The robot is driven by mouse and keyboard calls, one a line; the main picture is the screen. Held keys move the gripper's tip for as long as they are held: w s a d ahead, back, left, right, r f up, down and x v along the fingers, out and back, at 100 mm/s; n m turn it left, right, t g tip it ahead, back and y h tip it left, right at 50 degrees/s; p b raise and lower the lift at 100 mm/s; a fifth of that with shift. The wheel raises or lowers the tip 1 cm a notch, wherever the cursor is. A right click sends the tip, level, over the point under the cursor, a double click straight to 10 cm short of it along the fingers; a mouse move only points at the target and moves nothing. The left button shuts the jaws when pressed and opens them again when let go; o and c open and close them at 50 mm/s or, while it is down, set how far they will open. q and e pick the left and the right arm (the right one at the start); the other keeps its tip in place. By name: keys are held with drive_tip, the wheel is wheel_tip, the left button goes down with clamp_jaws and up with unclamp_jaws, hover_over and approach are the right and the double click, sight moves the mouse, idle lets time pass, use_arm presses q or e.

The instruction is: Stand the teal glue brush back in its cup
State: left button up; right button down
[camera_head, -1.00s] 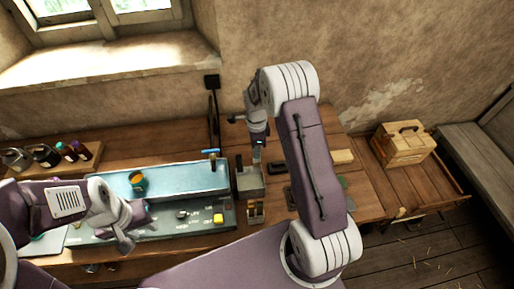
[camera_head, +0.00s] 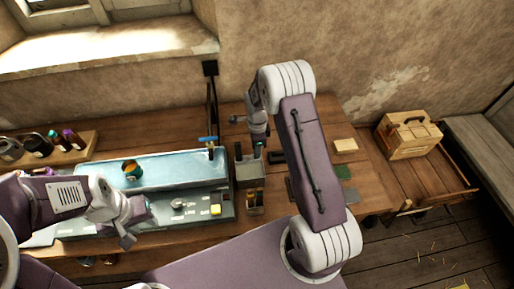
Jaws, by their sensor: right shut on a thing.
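My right gripper (camera_head: 258,139) hangs over the bench, fingers pointing down. It is shut on a narrow upright thing with a teal part, which I take for the teal glue brush (camera_head: 259,150); it is very small in view. Just below is a grey, box-shaped holder (camera_head: 250,174), possibly the cup. I cannot tell whether the brush's lower end is inside it or in front of it. My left gripper (camera_head: 130,226) is over the front left of the bench, near the grey tray, with nothing visible in it. Its jaw opening is unclear.
A long pale-blue trough (camera_head: 170,170) holds an orange-and-green pot (camera_head: 132,170). A blue-topped post (camera_head: 208,141) stands at its right end. A small brown holder (camera_head: 254,202) is in front of the grey one. Bottles (camera_head: 37,144) stand at left; a wooden crate (camera_head: 410,135) is at right.

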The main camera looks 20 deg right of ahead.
drive_tip(key=c, duration=1.3)
unclamp_jaws()
drive_tip(key=shift+c, duration=0.2)
wheel_tip(320, 180, up, 9)
drive_tip(key=shift+b, duration=0.9)
